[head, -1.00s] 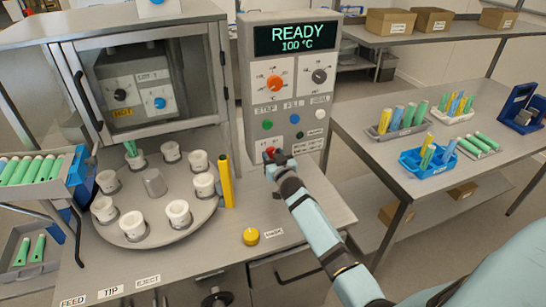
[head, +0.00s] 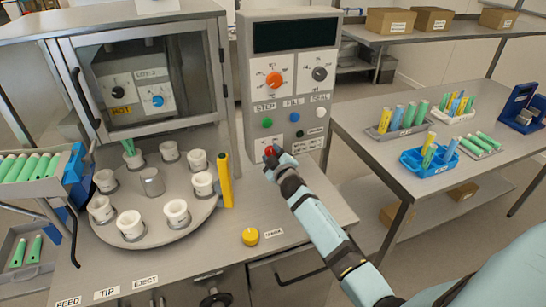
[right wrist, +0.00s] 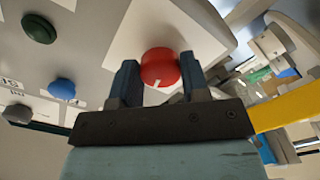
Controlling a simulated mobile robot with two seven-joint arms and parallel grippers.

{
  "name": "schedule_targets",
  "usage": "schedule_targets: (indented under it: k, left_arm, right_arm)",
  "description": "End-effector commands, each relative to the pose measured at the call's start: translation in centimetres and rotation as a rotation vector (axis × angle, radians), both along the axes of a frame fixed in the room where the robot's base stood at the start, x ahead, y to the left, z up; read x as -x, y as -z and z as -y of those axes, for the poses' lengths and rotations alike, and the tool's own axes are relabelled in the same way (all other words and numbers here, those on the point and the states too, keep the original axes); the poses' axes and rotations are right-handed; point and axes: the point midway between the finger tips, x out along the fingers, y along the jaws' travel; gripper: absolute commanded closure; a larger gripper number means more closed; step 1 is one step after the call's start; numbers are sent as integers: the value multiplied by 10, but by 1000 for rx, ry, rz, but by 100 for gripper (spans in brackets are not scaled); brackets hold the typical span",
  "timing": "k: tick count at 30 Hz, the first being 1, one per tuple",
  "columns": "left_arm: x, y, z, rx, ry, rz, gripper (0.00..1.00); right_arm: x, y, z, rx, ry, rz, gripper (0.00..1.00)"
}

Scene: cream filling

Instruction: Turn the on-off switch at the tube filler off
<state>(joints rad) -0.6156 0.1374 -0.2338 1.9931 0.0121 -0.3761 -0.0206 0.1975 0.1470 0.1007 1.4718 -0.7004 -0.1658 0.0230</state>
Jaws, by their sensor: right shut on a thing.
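The on-off switch is a red round knob (head: 270,150) low on the tube filler's grey control panel (head: 256,90). The panel's display (head: 296,35) is dark. My right gripper (head: 273,153) is at the red knob. In the right wrist view the red knob (right wrist: 160,68) sits between the two dark fingers of my right gripper (right wrist: 157,80), which are shut on it. A short white mark shows on the knob's lower edge. My left gripper is not in view.
A yellow post (head: 225,181) and a turntable (head: 190,228) with several white cups stand left of my right gripper. A yellow button (head: 250,236) is on the bench in front. Right, a side table (head: 390,170) holds racks of tubes.

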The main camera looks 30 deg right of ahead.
Motion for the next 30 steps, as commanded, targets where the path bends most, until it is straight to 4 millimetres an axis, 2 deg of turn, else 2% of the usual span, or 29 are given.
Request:
schedule_targets:
  k: [6,13,30]
  left_arm:
    - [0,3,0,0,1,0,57]
    - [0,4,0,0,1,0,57]
    - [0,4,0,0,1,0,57]
  right_arm:
    - [0,0,1,140,0,-32,82]
    - [0,0,1,227,0,-54,82]
    - [0,-1,1,262,1,-62,82]
